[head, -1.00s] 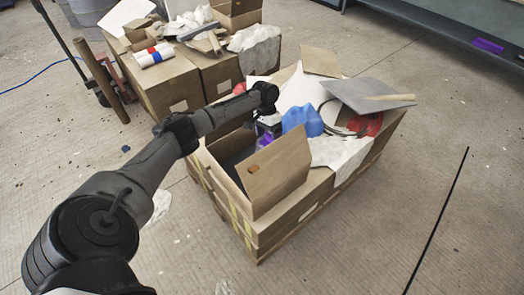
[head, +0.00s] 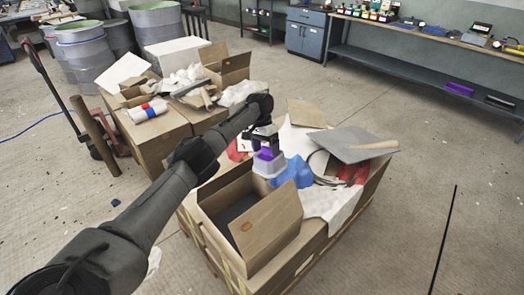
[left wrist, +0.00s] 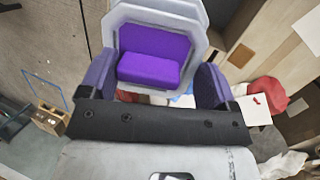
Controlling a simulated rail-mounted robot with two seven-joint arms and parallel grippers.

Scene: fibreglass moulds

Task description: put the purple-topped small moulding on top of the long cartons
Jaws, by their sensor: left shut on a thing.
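The purple-topped small moulding (head: 268,167) has a pale grey body. My left gripper (head: 266,140) is shut on it from above, behind the open carton and beside the blue moulding. In the left wrist view the purple top of the moulding (left wrist: 150,55) sits between the two fingers of my left gripper (left wrist: 155,85). Brown cartons (head: 262,268) form a stack in front, and more long cartons (head: 150,128) stand at the back left; I cannot tell which are meant. My right gripper is not in view.
An open carton (head: 250,215) with raised flaps stands on the front stack. A blue moulding (head: 295,172), a grey board (head: 352,145) and white cloth (head: 335,203) lie there too. The back stack holds a white roll (head: 147,112) and scraps. Floor at right is mostly clear.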

